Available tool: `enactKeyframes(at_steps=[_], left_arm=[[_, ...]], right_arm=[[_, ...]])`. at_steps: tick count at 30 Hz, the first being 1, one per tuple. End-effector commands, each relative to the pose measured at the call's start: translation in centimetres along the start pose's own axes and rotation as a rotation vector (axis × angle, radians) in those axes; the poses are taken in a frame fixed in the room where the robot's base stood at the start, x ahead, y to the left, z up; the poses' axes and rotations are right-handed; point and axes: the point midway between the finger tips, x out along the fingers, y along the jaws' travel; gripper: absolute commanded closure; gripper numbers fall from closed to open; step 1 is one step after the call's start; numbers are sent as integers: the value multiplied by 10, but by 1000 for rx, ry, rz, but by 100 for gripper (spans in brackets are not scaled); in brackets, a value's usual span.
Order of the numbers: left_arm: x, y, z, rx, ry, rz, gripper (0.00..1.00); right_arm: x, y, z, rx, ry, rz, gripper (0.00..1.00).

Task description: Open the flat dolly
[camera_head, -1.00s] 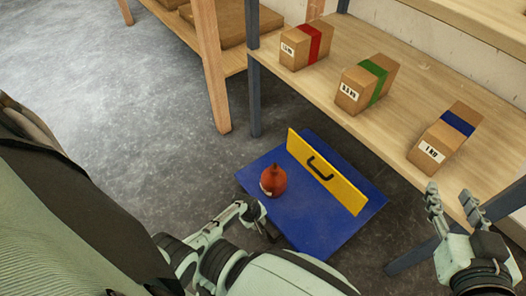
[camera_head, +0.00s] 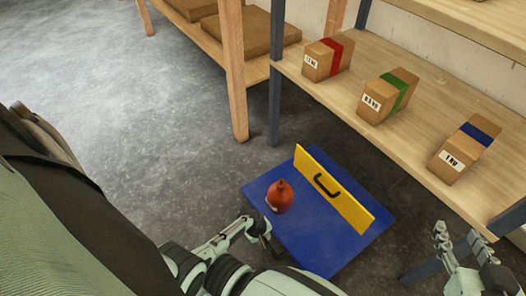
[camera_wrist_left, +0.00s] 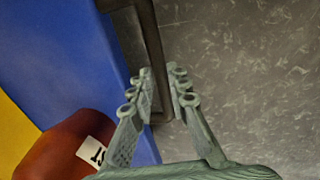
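The flat dolly is a blue platform (camera_head: 325,240) low on the floor, partly under the shelf. My left gripper (camera_head: 262,226) is at the dolly's near left edge. In the left wrist view its fingers (camera_wrist_left: 162,92) are close together around a dark bar handle (camera_wrist_left: 136,35) beside the blue platform (camera_wrist_left: 55,60). They look shut on it, though contact is partly hidden. My right gripper (camera_head: 460,240) is open and empty at the lower right.
A red-brown flask (camera_head: 279,196) with a white label stands on the dolly. Boxes with red (camera_head: 328,58), green (camera_head: 385,97) and blue (camera_head: 465,150) bands sit on the wooden shelf (camera_head: 430,95) above. A wooden post (camera_head: 233,90) stands behind. Floor at left is clear.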

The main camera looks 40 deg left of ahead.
Motion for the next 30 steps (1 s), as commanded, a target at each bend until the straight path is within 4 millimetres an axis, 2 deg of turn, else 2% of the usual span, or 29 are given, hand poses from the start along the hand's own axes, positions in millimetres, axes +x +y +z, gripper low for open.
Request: enactKeyframes(at_steps=[1,4,17,23,30], left_arm=[[0,0,0,0,1,-1,75],[0,0,0,0,0,0,64],[-6,0,0,-1,-1,1,64],[-29,0,1,-3,0,3,64],[-72,0,0,-2,1,3,64]], right_arm=[[0,0,0,0,0,0,60],[0,0,0,0,0,0,60],[0,0,0,-2,2,-1,60],[0,0,0,-1,2,-1,60],[0,0,0,0,2,-1,60]])
